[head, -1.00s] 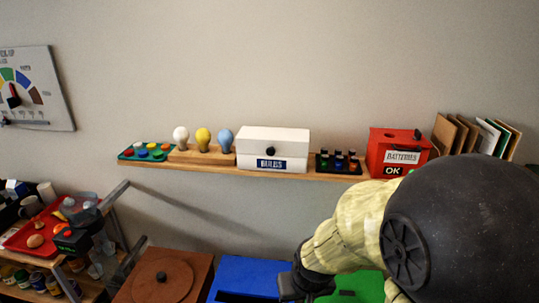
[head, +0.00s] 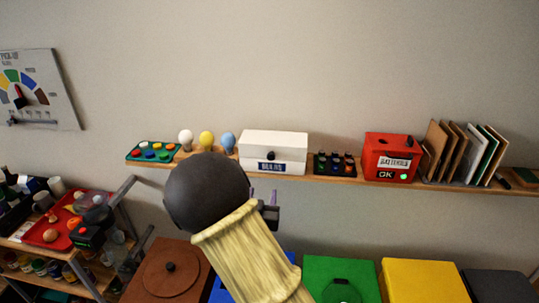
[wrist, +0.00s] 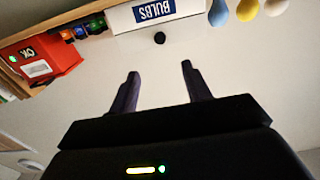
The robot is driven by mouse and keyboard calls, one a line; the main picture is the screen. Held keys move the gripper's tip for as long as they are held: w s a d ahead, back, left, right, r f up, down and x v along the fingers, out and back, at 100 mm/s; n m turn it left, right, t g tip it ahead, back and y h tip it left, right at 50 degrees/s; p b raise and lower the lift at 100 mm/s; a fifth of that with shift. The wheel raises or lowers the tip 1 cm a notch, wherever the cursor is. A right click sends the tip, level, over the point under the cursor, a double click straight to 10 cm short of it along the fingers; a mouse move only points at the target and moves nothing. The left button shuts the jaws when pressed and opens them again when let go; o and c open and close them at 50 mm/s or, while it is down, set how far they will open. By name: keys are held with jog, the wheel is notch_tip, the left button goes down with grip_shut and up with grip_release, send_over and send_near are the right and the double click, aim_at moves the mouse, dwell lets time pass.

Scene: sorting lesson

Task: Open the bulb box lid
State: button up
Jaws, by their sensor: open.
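The white bulb box (head: 274,147) stands on the wall shelf, its lid down. It has a dark round knob (head: 271,155) on its front and a blue label below. My gripper (head: 263,197) is open and empty, in front of and below the box, partly hidden by my own arm in the head view. In the wrist view, which is upside down, the two fingers (wrist: 158,82) point toward the box (wrist: 150,20) and its knob (wrist: 159,38), with a gap between fingertips and knob.
On the shelf (head: 345,181), three bulbs (head: 206,140) stand left of the box. Coloured bins (head: 425,281) are below. The wall above is clear.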

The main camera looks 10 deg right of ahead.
jog(key=shift+w+r, duration=0.1)
dwell(0.3)
jog(key=p, duration=0.8)
send_near(271, 158)
jog(key=x, duration=0.7)
jog(key=shift+w+r, duration=0.1)
jog(key=shift+w, duration=0.05)
jog(key=shift+w+d, duration=0.15)
jog(key=shift+w, duration=0.35)
grip_shut()
